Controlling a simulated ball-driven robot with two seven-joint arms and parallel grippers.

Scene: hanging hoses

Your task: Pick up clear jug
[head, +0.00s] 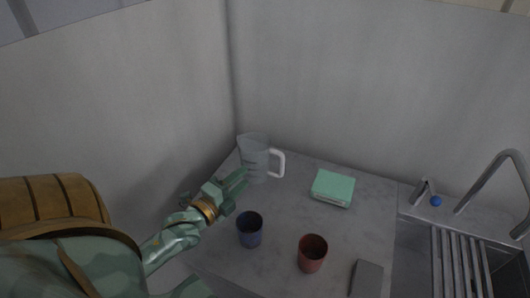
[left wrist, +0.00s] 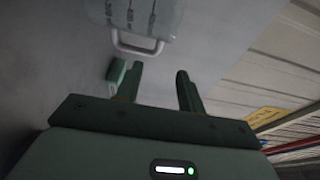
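The clear jug (head: 254,157) stands upright at the back left corner of the grey counter, with its white handle (head: 280,163) to the right. My left gripper (head: 240,182) is in front of the jug, near its lower left side. In the left wrist view the jug (left wrist: 138,14) is at the top, its handle (left wrist: 138,46) beyond the fingertips. The fingers of my left gripper (left wrist: 160,75) are apart with nothing between them. My right gripper is not in view.
A blue cup (head: 250,231) and a red cup (head: 312,254) stand nearer on the counter. A green box (head: 333,188) lies right of the jug. A grey block (head: 366,278) is at the front. The sink with a rack (head: 459,262) and faucet (head: 490,180) is at the right. Walls close off the back and left.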

